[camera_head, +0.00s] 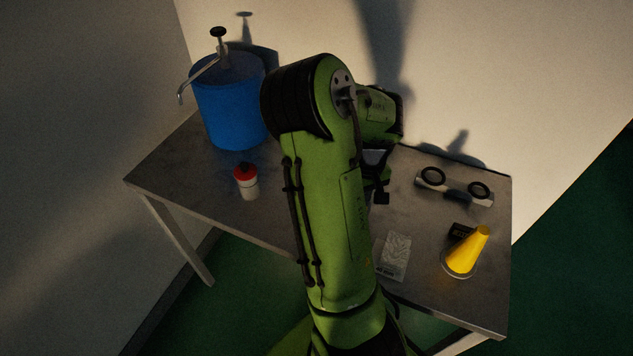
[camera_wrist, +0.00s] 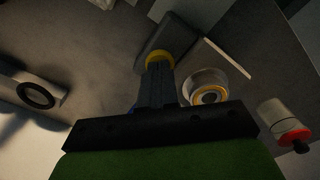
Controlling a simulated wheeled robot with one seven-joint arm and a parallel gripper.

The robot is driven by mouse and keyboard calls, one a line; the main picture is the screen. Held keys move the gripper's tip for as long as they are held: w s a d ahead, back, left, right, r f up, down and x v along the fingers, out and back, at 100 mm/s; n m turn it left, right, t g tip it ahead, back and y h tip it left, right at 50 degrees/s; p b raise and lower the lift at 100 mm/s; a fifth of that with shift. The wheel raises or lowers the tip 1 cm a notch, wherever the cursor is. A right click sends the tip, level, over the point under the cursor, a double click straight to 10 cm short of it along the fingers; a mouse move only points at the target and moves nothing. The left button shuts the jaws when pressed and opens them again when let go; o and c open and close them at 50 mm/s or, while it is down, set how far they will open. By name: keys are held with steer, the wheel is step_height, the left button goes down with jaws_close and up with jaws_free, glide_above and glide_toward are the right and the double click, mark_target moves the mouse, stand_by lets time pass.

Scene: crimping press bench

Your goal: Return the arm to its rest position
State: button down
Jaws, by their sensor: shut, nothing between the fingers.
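My green arm stretches over the bench in the head view and hides its middle. My gripper (camera_head: 381,196) shows as a small dark shape to the right of the arm, above the grey bench top (camera_head: 290,215). In the wrist view my gripper (camera_wrist: 157,68) reaches out from a wide black bar. Its fingers are shut and hold nothing. A yellow band shows around the finger ends, and I cannot tell what it belongs to. A dark grey block (camera_wrist: 172,38) lies just beyond the fingertips.
A blue bucket (camera_head: 229,110) with a pump stands back left, a red-capped bottle (camera_head: 246,181) nearer. At right are a twin-ring device (camera_head: 455,187), a small black box (camera_head: 460,232), a yellow cone (camera_head: 467,252) and a clear packet (camera_head: 394,257). The front right edge is close.

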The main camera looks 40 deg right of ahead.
steer(key=w+a+r+n+t+y, duration=0.1)
steer(key=w+a+r+t, duration=0.1)
steer(key=a+r, duration=0.5)
steer(key=w+a+r+n+t, duration=0.15)
steer(key=a+r, duration=0.25)
steer(key=a, duration=0.5)
steer(key=s+a+r+n+t+h, duration=0.1)
steer(key=s+a+r+n+t, duration=0.1)
steer(key=s+a+r, duration=0.5)
steer(key=s+a, duration=0.1)
steer(key=a, duration=0.2)
steer(key=shift+s+a+r, duration=0.2)
steer(key=shift+s+a, duration=0.1)
steer(key=shift+s, duration=0.05)
steer(key=shift+d, duration=0.1)
